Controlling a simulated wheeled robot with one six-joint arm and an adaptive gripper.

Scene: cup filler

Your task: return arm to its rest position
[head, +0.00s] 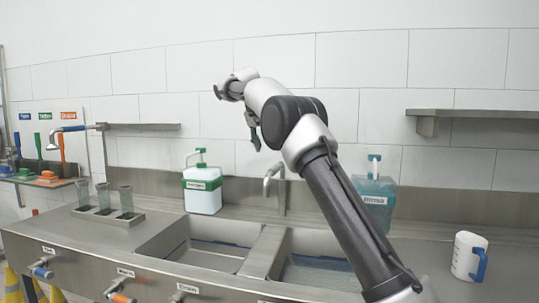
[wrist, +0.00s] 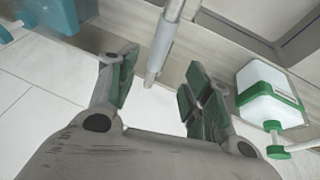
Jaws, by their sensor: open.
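My arm (head: 340,205) reaches up from the lower right of the head view, bends at a dark elbow, and extends toward the back wall. My gripper (head: 254,131) hangs at its far end, above the sinks and partly hidden by the arm. In the wrist view my gripper (wrist: 160,82) is open, with its two green-padded fingers apart and nothing between them. The faucet (wrist: 163,45) shows beyond the fingers and looks apart from them.
A white-green dispenser (head: 202,190) and a teal dispenser (head: 376,192) stand behind the sinks (head: 205,252). The faucet (head: 272,180) is between them. A white-blue cup (head: 468,256) is at right; a rack (head: 108,215) holds several cups at left. Wall shelves (head: 470,113) flank the arm.

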